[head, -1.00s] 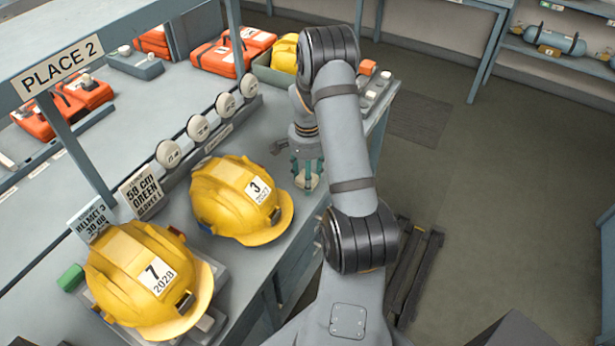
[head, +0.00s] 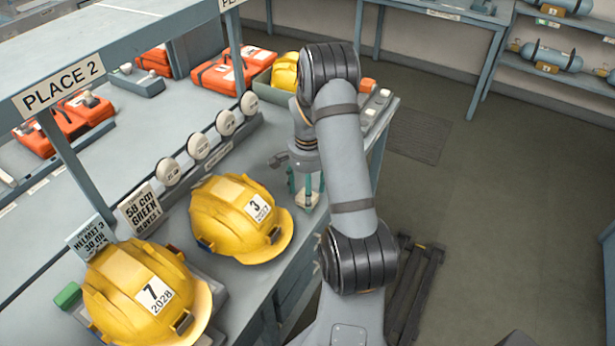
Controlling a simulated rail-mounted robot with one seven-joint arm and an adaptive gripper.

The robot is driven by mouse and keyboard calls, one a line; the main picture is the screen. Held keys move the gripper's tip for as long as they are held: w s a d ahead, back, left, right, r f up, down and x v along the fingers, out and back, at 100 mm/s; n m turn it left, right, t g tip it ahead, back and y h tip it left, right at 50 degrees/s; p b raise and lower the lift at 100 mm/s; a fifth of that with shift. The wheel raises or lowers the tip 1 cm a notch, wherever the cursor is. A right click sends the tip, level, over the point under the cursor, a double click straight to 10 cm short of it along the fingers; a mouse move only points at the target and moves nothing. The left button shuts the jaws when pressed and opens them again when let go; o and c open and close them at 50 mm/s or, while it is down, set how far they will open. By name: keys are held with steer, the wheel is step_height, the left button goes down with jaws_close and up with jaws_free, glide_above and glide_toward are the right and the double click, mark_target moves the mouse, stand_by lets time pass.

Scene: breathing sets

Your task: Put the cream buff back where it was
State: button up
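My gripper (head: 307,188) points down over the front part of the bench, right of the yellow helmet marked 3 (head: 232,222). Its teal fingertips show below my wrist. A small cream piece (head: 310,201) shows low at the fingertips, near the bench edge; it may be the cream buff, but it is too small and covered to be sure. I cannot tell whether the fingers touch it or are closed on it. The yellow helmet marked 7 (head: 125,285) sits at the front left.
A rack with several round white discs (head: 198,146) runs behind the helmets. Label cards (head: 140,208) stand near them. Orange cases (head: 232,70) and a grey-green bin with a yellow helmet (head: 285,72) are further back. Open floor (head: 480,210) lies right.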

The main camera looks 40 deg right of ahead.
step_height(320, 180, up, 10)
steer(key=shift+r+b, duration=0.25)
steer(key=shift+b, duration=0.2)
steer(key=shift+f, duration=0.1)
step_height(320, 180, down, 11)
steer(key=shift+s+f+p, duration=0.1)
steer(key=shift+p, duration=0.65)
steer(key=shift+f, duration=0.15)
steer(key=shift+r+b, duration=0.55)
steer(key=shift+r, duration=1.25)
